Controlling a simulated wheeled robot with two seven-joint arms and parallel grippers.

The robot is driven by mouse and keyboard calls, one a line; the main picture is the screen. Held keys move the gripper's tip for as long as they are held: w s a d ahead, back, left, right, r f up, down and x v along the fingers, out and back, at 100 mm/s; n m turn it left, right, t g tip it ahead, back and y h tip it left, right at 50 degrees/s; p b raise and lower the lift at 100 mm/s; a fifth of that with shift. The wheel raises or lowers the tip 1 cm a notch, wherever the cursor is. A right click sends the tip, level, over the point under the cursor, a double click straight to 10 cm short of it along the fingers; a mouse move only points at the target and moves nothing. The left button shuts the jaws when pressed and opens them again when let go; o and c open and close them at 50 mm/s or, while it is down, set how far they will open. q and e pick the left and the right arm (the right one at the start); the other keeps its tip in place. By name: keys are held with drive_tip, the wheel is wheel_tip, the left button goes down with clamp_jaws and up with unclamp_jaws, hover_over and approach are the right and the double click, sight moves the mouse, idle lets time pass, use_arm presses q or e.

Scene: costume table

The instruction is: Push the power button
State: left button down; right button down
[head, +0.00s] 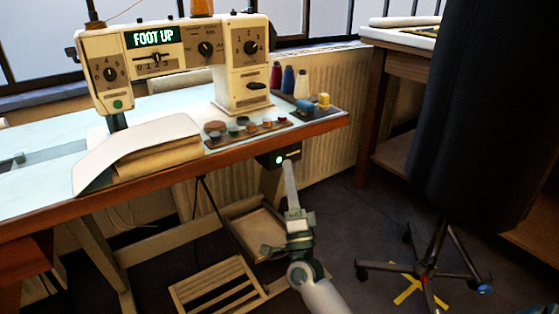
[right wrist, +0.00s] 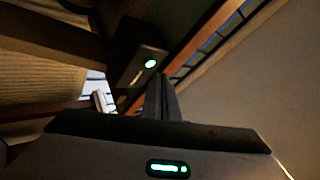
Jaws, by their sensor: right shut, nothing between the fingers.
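A small dark switch box (head: 268,161) hangs under the right front edge of the sewing table. Its round power button (head: 279,160) glows green-white. In the right wrist view the lit button (right wrist: 150,64) shows on the dark box (right wrist: 139,76), just beyond the fingertips. My right gripper (head: 288,166) is shut and empty, with its fingers pointing up at the box. The tips are very close to the button, slightly right of it in the head view; I cannot tell whether they touch. My left gripper is not in view.
The cream sewing machine (head: 104,45) reads "FOOT UP" on its display. A tray of buttons (head: 243,132) and thread spools (head: 288,80) stand on the table. A pedal (head: 215,290) is below. A dark dress form (head: 470,110) on a wheeled stand is at right.

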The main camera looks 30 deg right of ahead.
drive_tip(key=shift+w+y, duration=0.15)
drive_tip(key=shift+y, duration=0.15)
idle(0.4)
drive_tip(key=shift+w, duration=0.3)
drive_tip(key=shift+w+a, duration=0.1)
drive_tip(key=shift+w, duration=0.35)
idle(0.8)
drive_tip(key=shift+s, duration=0.1)
drive_tip(key=shift+s+p, duration=0.4)
drive_tip(key=shift+s, duration=0.45)
drive_tip(key=s, duration=0.2)
drive_tip(key=s+p, duration=0.1)
drive_tip(key=s, duration=0.1)
drive_tip(key=s+p, duration=0.1)
drive_tip(key=s, duration=0.1)
drive_tip(key=shift+d, duration=0.3)
